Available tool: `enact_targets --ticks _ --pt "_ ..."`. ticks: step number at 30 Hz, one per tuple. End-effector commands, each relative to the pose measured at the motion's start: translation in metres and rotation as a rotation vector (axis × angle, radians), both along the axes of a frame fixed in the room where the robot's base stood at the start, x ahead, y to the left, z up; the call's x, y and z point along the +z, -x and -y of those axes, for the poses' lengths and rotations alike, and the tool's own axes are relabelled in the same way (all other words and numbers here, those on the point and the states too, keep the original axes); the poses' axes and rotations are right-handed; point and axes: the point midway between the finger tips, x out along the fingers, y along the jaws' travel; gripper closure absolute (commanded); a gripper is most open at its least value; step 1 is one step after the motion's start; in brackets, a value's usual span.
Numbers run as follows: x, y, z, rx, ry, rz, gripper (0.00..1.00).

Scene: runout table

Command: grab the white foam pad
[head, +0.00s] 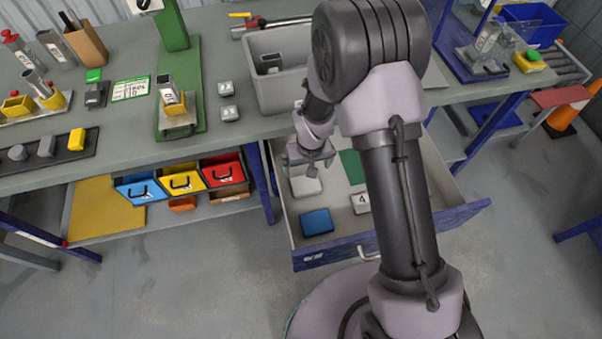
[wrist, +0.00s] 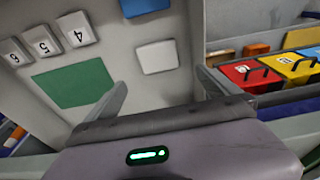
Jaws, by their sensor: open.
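The white foam pad (head: 306,186) lies flat in the open drawer (head: 444,216), behind a blue pad (head: 317,222). In the wrist view the white pad (wrist: 157,57) appears just beyond my fingertips, roughly between their lines, with nothing covering it there. My gripper (head: 311,160) hangs over the drawer close to the white pad; in the head view it stands just above the pad's far edge. In the wrist view my gripper (wrist: 163,80) has its fingers wide apart and nothing between them.
The drawer also holds a green pad (wrist: 74,84) and white blocks numbered 4 (wrist: 76,29), 5 (wrist: 42,42) and 6 (wrist: 14,53). Red (head: 223,171), yellow (head: 181,179) and blue (head: 140,188) bins stand left of the drawer. A grey tub (head: 285,98) sits on the table above.

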Motion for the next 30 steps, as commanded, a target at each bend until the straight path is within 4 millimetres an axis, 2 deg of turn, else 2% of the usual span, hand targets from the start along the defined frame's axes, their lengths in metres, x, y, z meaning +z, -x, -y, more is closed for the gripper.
enact_targets --ticks 1,3,6,9,14,21,27,30 --pt "-0.023 -0.001 0.000 0.000 0.001 -0.004 0.00" --pt "-0.044 -0.005 -0.001 -0.001 0.001 -0.003 0.00" --pt "-0.070 -0.009 -0.002 -0.002 0.001 -0.003 0.00" --pt "-0.086 -0.012 -0.003 -0.003 0.000 -0.002 0.00" --pt "-0.099 -0.014 -0.003 -0.003 0.000 -0.002 0.00" --pt "-0.143 -0.022 -0.003 -0.002 0.001 -0.003 0.00" --pt "-0.142 -0.023 -0.003 -0.003 0.000 -0.001 0.00" --pt "-0.142 -0.023 -0.003 -0.003 0.000 -0.001 0.18"
